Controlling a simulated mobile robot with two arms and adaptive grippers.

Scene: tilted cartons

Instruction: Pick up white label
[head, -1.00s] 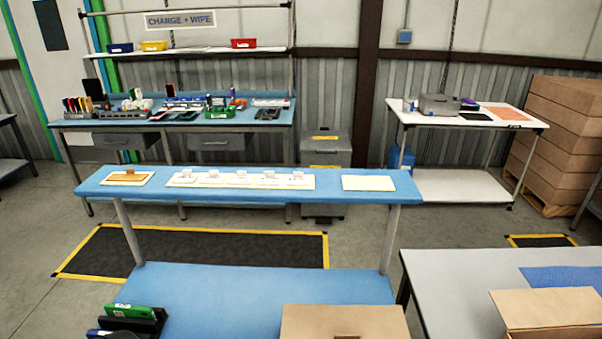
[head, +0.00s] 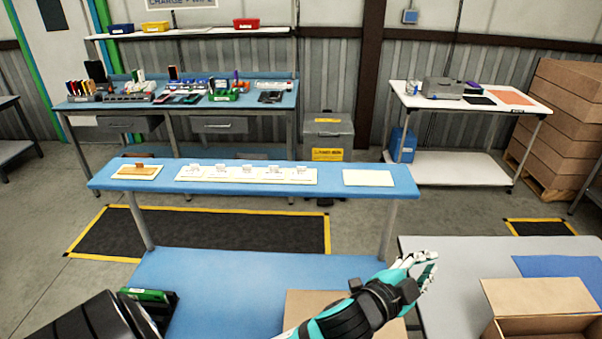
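Several small white labels (head: 246,171) stand in a row on a long cream strip (head: 306,179) on the narrow blue bench. Their printing is too small to read.
On the blue bench (head: 340,168) are a cream plate with an orange piece (head: 138,171) and a blank cream plate (head: 368,178). An open carton (head: 535,299) is on the grey table (head: 447,250) at right. Another carton (head: 297,301) is below my arm.

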